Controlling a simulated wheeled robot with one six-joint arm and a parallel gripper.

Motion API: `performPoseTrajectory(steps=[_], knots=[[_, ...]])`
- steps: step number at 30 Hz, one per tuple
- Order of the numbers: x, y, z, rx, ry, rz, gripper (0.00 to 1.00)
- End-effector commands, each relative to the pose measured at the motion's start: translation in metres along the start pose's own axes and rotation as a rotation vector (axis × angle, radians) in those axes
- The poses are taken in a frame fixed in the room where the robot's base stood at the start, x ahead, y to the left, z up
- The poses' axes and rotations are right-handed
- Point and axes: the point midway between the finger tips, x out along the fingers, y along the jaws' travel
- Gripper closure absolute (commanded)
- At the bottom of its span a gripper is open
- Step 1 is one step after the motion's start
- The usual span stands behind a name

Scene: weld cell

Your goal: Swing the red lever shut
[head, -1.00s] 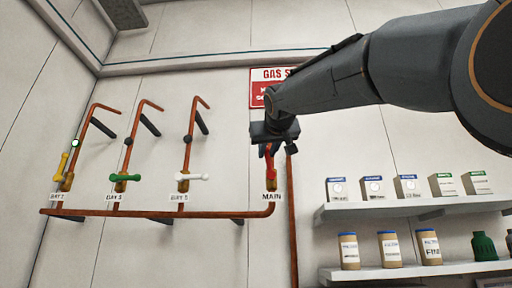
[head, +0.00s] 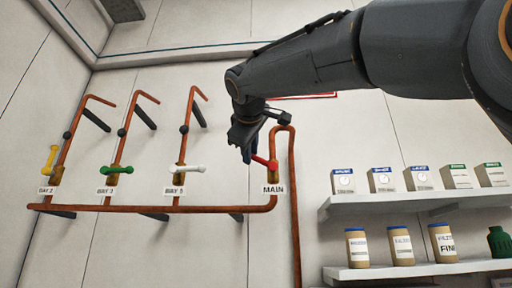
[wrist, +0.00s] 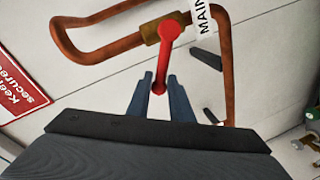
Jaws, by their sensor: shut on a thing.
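The red lever (head: 264,162) sits on the brass valve of the copper pipe above the MAIN label (head: 273,189). It points left and slightly up from its pivot, slanted across the pipe. My gripper (head: 246,157) is shut on its free end, coming from above. In the wrist view the lever (wrist: 167,50) runs from the brass valve body (wrist: 150,32) to a round end, which lies between the two fingers of my gripper (wrist: 160,82). The fingertips hide part of the lever end in the head view.
To the left are a yellow lever (head: 51,158), a green lever (head: 116,169) and a white lever (head: 189,168) on their own pipes. A lower copper pipe (head: 150,208) joins them. Shelves (head: 420,202) with boxes and jars stand at right. A red sign (wrist: 14,92) is close by.

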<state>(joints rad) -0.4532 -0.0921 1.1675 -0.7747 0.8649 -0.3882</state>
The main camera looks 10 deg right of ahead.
Motion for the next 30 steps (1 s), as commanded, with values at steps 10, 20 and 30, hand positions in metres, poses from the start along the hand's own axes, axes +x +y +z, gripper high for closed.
performPoseTrajectory(steps=[10,20,30], knots=[[0.005,-0.024,0.002,-0.29,-0.057,-0.004,1.0],[0.007,-0.035,0.006,-0.457,-0.091,-0.004,1.0],[0.009,-0.038,0.009,-0.506,-0.102,-0.004,1.0]])
